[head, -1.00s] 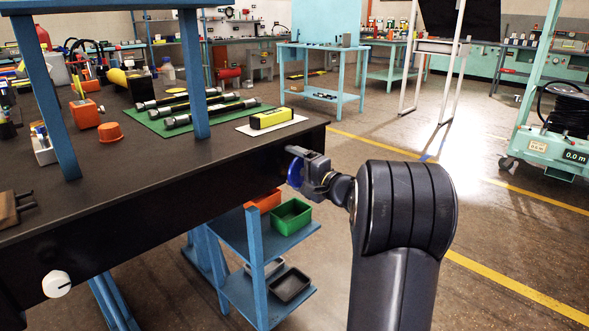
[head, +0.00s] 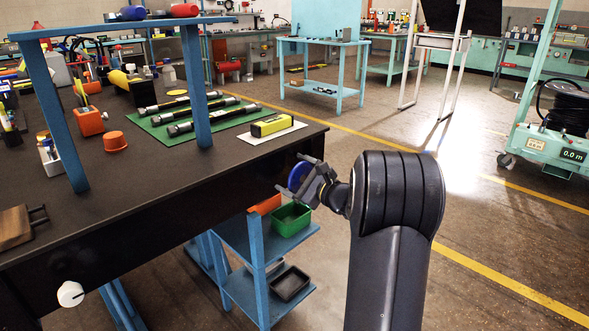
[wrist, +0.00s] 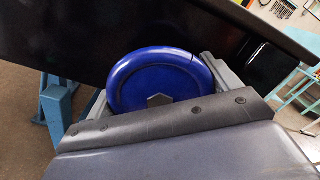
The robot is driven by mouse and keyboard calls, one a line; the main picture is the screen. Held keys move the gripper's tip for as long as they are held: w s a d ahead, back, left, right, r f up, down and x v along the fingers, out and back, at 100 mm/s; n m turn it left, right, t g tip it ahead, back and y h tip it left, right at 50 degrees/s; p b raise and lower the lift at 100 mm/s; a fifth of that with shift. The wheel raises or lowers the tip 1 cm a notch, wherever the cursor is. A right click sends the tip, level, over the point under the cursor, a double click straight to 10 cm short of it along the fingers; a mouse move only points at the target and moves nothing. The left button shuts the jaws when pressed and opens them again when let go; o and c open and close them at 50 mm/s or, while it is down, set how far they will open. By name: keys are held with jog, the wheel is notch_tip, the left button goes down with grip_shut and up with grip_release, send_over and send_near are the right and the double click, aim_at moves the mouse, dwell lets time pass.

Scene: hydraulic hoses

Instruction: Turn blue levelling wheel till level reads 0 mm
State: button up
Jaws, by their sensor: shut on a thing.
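The blue levelling wheel (head: 299,176) is on the dark front side of the bench, near its right corner. In the wrist view the wheel (wrist: 158,78) faces me, with a grey hexagon at its middle and a thin dark mark near its upper right rim. My gripper (head: 301,178) is shut on the wheel, one finger at each side of the rim. The gripper body hides the wheel's lower part in the wrist view. A yellow level (head: 271,125) with a dark face lies on a white sheet on the bench top; its reading is too small to tell.
The dark bench (head: 180,180) carries a blue riser, hoses on a green mat (head: 180,136) and an orange cup (head: 114,141). A white knob (head: 70,294) is at its front left. A blue shelf with bins (head: 292,219) stands below the wheel. Open floor lies right.

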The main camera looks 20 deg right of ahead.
jog(key=m+p, duration=0.3)
jog(key=m, duration=0.1)
jog(key=shift+r, duration=0.1)
jog(key=shift+m+p, duration=1.25)
jog(key=shift+m, duration=0.45)
jog(key=shift+f, duration=0.2)
jog(key=o, duration=0.8)
jog(key=shift+o, duration=0.2)
jog(key=shift+s, duration=0.1)
jog(key=p+v, duration=0.1)
jog(key=v, duration=0.9)
jog(key=shift+s, duration=0.35)
jog(key=shift+d+r, duration=0.1)
jog(key=shift+d, duration=0.05)
